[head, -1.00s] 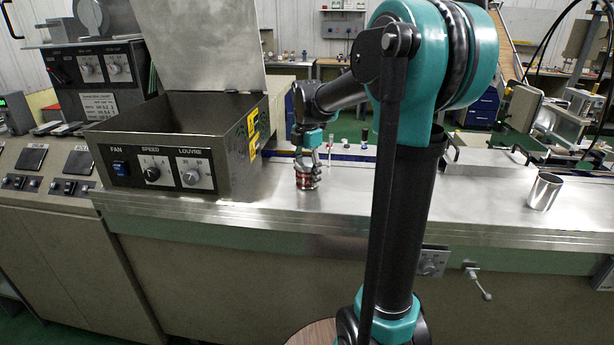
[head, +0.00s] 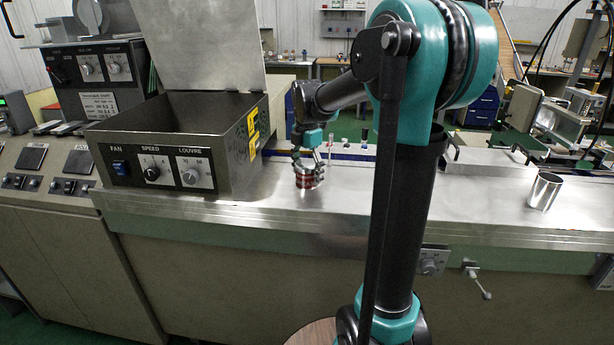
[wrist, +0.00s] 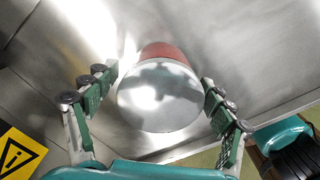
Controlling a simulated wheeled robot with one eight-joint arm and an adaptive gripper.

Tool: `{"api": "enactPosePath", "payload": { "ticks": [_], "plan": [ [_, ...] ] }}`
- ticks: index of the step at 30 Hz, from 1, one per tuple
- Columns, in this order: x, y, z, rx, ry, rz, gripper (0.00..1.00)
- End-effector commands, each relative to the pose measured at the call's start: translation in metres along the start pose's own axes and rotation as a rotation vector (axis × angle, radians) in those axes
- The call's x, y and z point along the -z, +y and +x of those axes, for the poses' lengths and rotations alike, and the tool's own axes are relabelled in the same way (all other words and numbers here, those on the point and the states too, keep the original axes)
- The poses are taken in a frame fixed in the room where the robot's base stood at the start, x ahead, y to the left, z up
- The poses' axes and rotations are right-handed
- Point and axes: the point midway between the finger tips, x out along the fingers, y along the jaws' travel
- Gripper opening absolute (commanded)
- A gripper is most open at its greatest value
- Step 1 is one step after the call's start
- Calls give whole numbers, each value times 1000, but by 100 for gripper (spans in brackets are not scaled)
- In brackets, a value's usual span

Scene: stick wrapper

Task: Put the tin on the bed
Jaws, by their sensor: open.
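A small red and silver tin (head: 307,177) stands upright on the steel bed (head: 410,207), just right of the control box. In the wrist view the tin (wrist: 160,97) shows its round shiny lid and a strip of red side. My gripper (head: 310,163) is over the tin from above. In the wrist view my gripper (wrist: 150,92) has its green-padded fingers spread, one on each side of the tin, with a gap visible at both sides.
A steel box with FAN, SPEED and LOUVRE controls (head: 165,168) stands close left of the tin. A metal cup (head: 544,190) stands at the far right. Small bottles (head: 364,139) stand behind the tin. The bed's front edge is near.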

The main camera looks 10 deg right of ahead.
Motion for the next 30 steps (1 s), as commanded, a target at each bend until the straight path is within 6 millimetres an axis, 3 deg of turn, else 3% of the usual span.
{"api": "enactPosePath", "payload": {
  "ticks": [12,18,30],
  "plan": [
    [0,0,-77,0,0,0,82],
    [0,0,-105,0,0,0,82],
    [0,0,-117,0,0,0,82]
  ]
}}
